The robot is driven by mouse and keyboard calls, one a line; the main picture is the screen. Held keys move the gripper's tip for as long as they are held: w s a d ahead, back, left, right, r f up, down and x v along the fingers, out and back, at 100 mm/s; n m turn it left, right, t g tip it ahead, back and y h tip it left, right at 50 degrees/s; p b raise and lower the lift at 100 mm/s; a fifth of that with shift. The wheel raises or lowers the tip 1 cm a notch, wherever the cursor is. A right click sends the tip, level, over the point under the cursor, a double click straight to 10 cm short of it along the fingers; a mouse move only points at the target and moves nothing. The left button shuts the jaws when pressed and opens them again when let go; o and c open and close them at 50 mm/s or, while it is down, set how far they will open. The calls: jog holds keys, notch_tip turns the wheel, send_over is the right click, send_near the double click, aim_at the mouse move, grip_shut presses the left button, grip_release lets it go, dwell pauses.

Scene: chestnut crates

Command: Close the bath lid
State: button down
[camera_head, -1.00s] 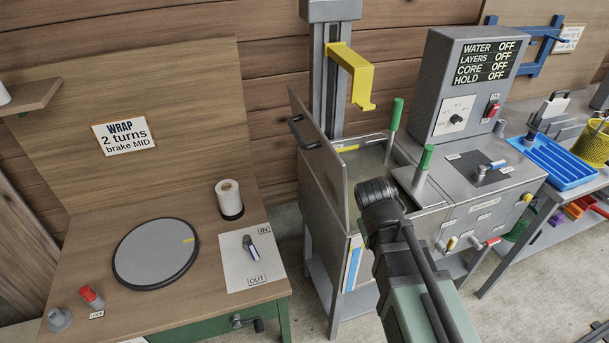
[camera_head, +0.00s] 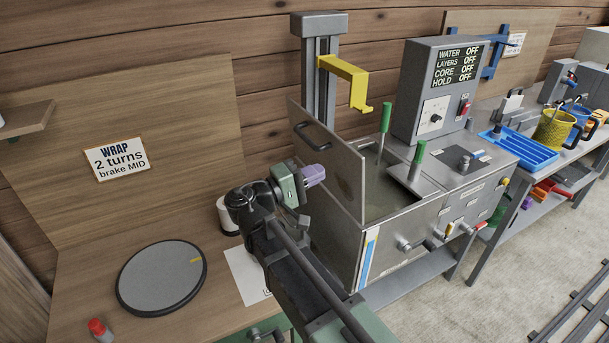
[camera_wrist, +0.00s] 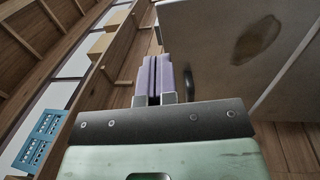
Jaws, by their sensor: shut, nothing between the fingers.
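The bath lid (camera_head: 345,165) is a grey panel standing open, nearly upright, along the left side of the grey metal bath (camera_head: 400,222). Its dark handle (camera_head: 312,135) is on the left, outer face. My gripper (camera_head: 316,174), with pale purple fingers, is shut and empty on the left side of the lid, below the handle. I cannot tell whether it touches the panel. In the wrist view, the closed fingers (camera_wrist: 154,75) point beside the lid (camera_wrist: 225,70), which bears a brown stain. Part of the handle (camera_wrist: 188,82) shows just right of the fingers.
Two green-handled tools (camera_head: 386,118) stick up at the bath. A yellow hooked arm (camera_head: 352,78) hangs from a column behind the lid. The control box (camera_head: 436,98) stands to the right. The wooden bench with a round turntable (camera_head: 162,277) is at the left.

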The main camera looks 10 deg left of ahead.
aim_at(356, 155)
jog(key=p+x, duration=0.1)
jog(key=x, duration=0.7)
jog(key=shift+w+d, duration=0.25)
jog(key=shift+d, duration=0.05)
jog(key=shift+r, duration=0.1)
